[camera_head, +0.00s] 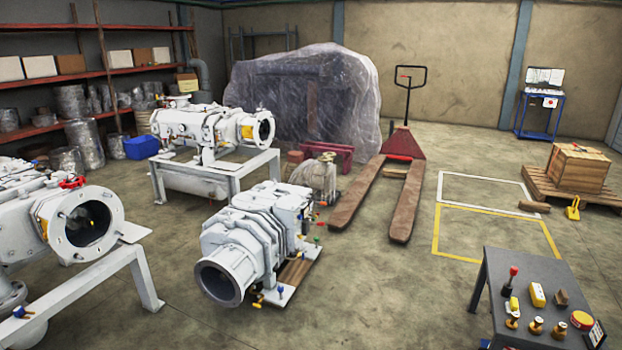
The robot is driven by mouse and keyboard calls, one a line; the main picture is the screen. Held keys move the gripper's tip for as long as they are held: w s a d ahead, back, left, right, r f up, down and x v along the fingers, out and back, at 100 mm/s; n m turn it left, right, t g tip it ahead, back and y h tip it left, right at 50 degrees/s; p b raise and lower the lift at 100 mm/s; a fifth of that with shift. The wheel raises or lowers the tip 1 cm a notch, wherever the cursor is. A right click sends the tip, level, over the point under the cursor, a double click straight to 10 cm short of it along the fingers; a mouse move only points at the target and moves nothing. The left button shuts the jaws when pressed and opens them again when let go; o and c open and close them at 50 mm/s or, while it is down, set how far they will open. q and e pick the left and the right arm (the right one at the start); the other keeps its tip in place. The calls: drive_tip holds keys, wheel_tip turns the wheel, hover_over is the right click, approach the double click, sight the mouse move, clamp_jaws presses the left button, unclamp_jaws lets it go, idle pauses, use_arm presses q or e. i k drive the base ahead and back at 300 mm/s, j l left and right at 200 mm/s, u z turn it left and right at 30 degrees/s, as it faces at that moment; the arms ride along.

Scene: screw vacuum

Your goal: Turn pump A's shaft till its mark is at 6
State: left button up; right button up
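Three white pumps show in the head view, and I cannot tell which is pump A. One pump (60,222) stands on a frame at the left, its round flange open toward me. Another pump (205,125) sits on a metal stand further back. The third pump (245,243) stands low on the floor in the middle, its wide port facing me. A small yellow spot shows inside the back pump's flange. No shaft mark or numbered dial can be made out on any of them. Neither of my grippers is in view.
A grey table (530,277) with small tools and fittings stands at the lower right. A pallet jack (400,160) is behind the middle pump. A wooden crate (577,168) sits on a pallet at the right. Floor between the middle pump and the table is clear.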

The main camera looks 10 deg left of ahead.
sight(78, 219)
drive_tip(key=i+u, duration=0.3)
drive_tip(key=u, duration=0.2)
drive_tip(key=i+u, duration=0.45)
drive_tip(key=i+l+u, duration=0.15)
drive_tip(key=u, duration=0.35)
drive_tip(key=i+l+u, duration=0.25)
drive_tip(key=u, duration=0.25)
drive_tip(key=i+l+u, duration=0.1)
drive_tip(key=u, duration=0.25)
drive_tip(key=i+l+u, duration=0.1)
drive_tip(key=l+u, duration=0.2)
